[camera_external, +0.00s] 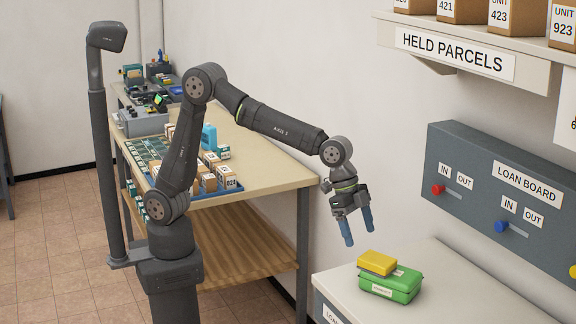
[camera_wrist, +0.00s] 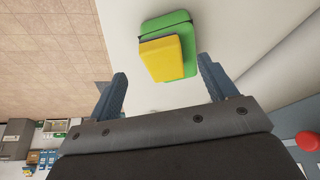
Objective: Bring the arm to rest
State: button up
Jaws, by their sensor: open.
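My gripper (camera_external: 358,230) hangs at the end of my outstretched arm, with its two blue fingers apart and nothing between them. It is above and a little left of a green case (camera_external: 391,285) on the white counter (camera_external: 440,295). A yellow box (camera_external: 377,263) lies on top of the green case. In the wrist view my gripper (camera_wrist: 165,85) shows its two fingers spread, with the yellow box (camera_wrist: 163,58) and green case (camera_wrist: 168,24) beyond the fingertips.
A grey loan board (camera_external: 500,180) with a red knob (camera_external: 438,190) and a blue knob (camera_external: 501,226) is on the wall at right. Above it is the held parcels shelf (camera_external: 455,55) with boxes. A wooden table (camera_external: 270,178) at left holds small parcels (camera_external: 215,170).

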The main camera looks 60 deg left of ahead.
jog(key=x, duration=0.5)
jog(key=shift+d+f, duration=0.1)
jog(key=shift+f, duration=0.15)
notch_tip(320, 180, up, 4)
jog(key=shift+r, duration=0.25)
jog(key=s+d+r, duration=0.1)
jog(key=s+r, duration=0.6)
jog(key=s, duration=0.5)
jog(key=n+t, duration=0.1)
jog(key=n, duration=0.2)
send_near(365, 253)
jog(key=w+a, duration=0.3)
jog(key=w+a+f+n+t+y, duration=0.1)
jog(key=w+a+f+n, duration=0.25)
jog(key=w+a, duration=0.8)
jog(key=w+a+f+n+y, duration=0.1)
jog(key=w+a, duration=0.3)
jog(key=a, duration=0.4)
jog(key=w+a+f+n, duration=0.3)
jog(key=w+a, duration=0.1)
jog(key=a, duration=0.5)
jog(key=w+a+f+n+y, duration=0.1)
jog(key=w+a+f+n, duration=0.1)
jog(key=a, duration=0.7)
jog(key=shift+w+a+t+y, duration=0.2)
jog(key=shift+w+t+y, duration=0.15)
jog(key=shift+w, duration=0.55)
